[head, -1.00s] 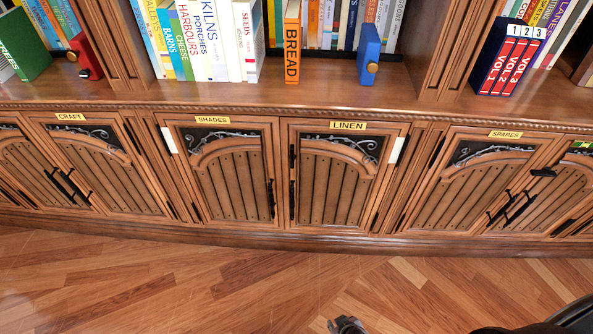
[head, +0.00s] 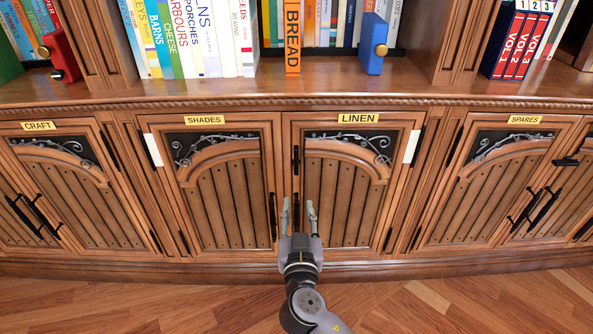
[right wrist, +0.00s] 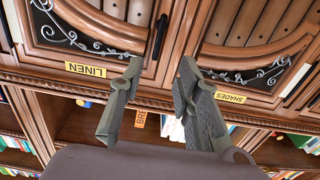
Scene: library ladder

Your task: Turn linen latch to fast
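The LINEN door (head: 345,195) is closed, under its yellow LINEN label (head: 358,118). A small black latch (head: 295,160) stands upright on its left edge, by the seam with the SHADES door (head: 228,200). The latch also shows in the upside-down right wrist view (right wrist: 160,35). My right gripper (head: 298,205) is open and empty, fingers pointing at the doors below the latch. In the right wrist view its fingers (right wrist: 160,70) are spread apart. The LINEN door's black handle is partly hidden behind the gripper. My left gripper is not in view.
The SHADES handle (head: 272,215) hangs just left of my right gripper. CRAFT (head: 75,190) and SPARES (head: 485,190) doors flank the pair. A shelf ledge (head: 210,95) with books and bookends juts above. Wood floor (head: 150,300) in front is clear.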

